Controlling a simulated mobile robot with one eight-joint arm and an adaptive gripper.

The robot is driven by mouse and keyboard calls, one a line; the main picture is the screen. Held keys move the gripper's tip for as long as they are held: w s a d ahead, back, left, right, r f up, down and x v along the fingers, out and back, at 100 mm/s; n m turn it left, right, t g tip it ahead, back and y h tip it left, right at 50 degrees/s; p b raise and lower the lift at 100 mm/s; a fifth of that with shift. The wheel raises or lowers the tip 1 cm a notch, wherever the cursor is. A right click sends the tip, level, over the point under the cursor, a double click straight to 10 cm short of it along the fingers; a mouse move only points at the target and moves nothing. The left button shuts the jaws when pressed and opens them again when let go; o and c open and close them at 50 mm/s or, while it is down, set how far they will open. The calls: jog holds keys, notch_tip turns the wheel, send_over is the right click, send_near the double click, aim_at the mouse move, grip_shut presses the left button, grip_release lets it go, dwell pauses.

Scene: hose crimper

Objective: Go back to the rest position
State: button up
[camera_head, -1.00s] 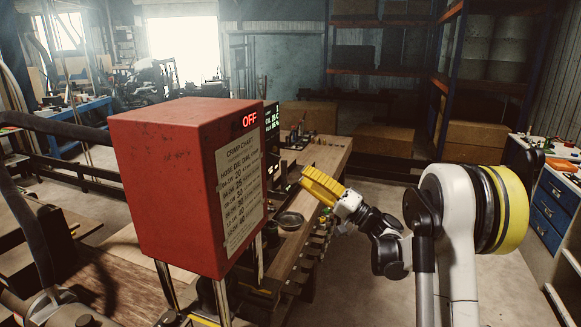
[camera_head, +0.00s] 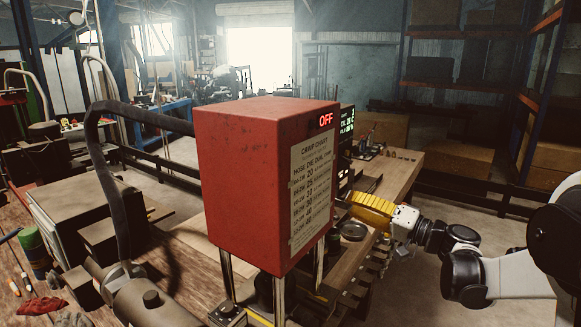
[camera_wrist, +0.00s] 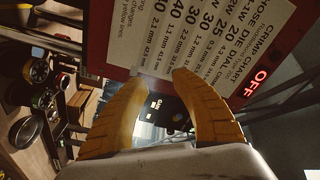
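My gripper (camera_head: 352,206) has yellow fingers and sits right of the red crimper head (camera_head: 250,185), over the wooden bench (camera_head: 395,172). In the head view the fingertips lie close to the box's right edge; I cannot tell the exact gap. In the wrist view the two yellow fingers of my gripper (camera_wrist: 160,77) stand apart with nothing between them. The crimp chart (camera_head: 312,192) on the box face shows beyond the fingertips in the wrist view (camera_wrist: 205,40). The red sign (camera_head: 326,120) reads OFF.
A dark screen with green text (camera_head: 346,125) stands behind the box. A round dish (camera_head: 353,230) lies on the bench below my gripper. A dark hose (camera_head: 112,165) curves at the left. Blue-framed shelving (camera_head: 545,90) stands at the right. Open floor shows right of the bench.

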jog(key=s+a+f+g+h+b, duration=0.2)
jog(key=s+a+f+h+b, duration=0.15)
jog(key=s+f, duration=0.3)
jog(key=s+a+f+g+h+b, duration=0.25)
jog(key=s+a+f, duration=0.2)
jog(key=s, duration=0.35)
jog(key=s+d+f+n+h+b, duration=0.1)
jog(key=s+d+f+h+b, duration=0.1)
jog(key=s+d+f+h, duration=0.2)
jog(key=s+d+f+n+h+b, duration=0.1)
jog(key=s+d+f+h+b, duration=0.2)
jog(key=s+f, duration=0.6)
jog(key=s+d+h, duration=0.1)
jog(key=s, duration=0.3)
jog(key=shift+s+d+g, duration=0.2)
jog(key=shift+d+g, duration=0.1)
jog(key=shift+g, duration=0.05)
